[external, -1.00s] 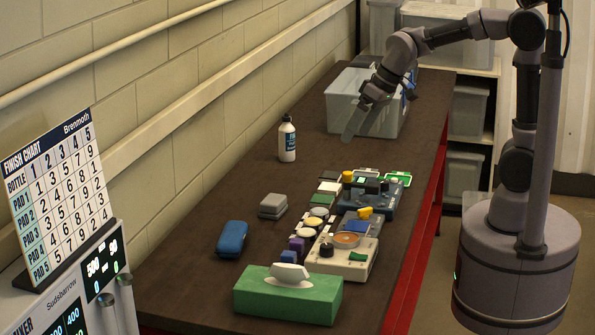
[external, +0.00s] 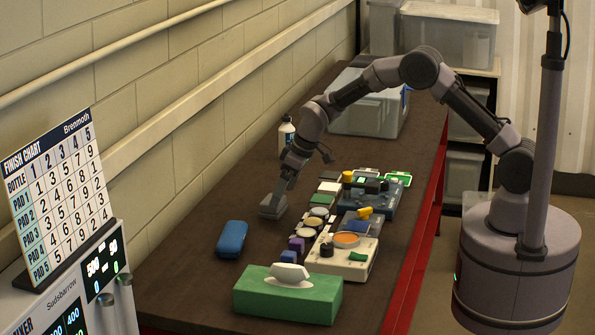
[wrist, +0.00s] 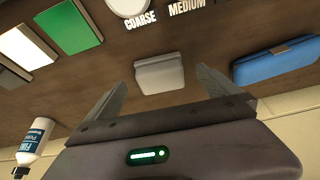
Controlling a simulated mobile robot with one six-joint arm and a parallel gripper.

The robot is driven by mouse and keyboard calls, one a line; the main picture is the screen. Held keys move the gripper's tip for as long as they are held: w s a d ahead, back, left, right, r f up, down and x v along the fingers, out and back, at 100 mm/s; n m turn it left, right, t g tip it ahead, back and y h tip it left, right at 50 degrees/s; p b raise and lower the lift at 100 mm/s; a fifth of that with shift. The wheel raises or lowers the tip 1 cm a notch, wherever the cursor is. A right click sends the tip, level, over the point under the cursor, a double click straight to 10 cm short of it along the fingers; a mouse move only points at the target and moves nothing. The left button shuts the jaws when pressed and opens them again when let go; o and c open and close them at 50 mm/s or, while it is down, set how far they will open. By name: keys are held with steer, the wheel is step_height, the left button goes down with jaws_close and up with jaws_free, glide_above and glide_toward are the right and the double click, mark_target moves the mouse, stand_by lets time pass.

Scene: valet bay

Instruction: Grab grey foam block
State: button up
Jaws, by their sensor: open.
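The grey foam block (external: 272,208) lies on the dark bench top, left of the row of pads and small blocks. In the external view my gripper (external: 278,198) is over it and hides part of it. In the wrist view the grey foam block (wrist: 160,75) shows between my two open fingers (wrist: 165,88), a little beyond the gripper body. I see no contact between fingers and block; how far above it they are is hard to tell.
A blue case (external: 231,239) lies near the block, toward the front. A white bottle (external: 286,134) stands behind my wrist. Coloured blocks and pads (external: 319,212) lie to the right. A green tissue box (external: 287,299) is at the front; a clear bin (external: 362,112) is at the back.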

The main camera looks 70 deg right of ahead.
mark_target(280, 204)
steer(key=x, duration=0.2)
steer(key=b+x, duration=0.1)
steer(key=x, duration=0.1)
steer(key=shift+s+f, duration=0.1)
steer(key=shift+f, duration=0.35)
steer(key=shift+r, duration=0.2)
steer(key=c, duration=1.4)
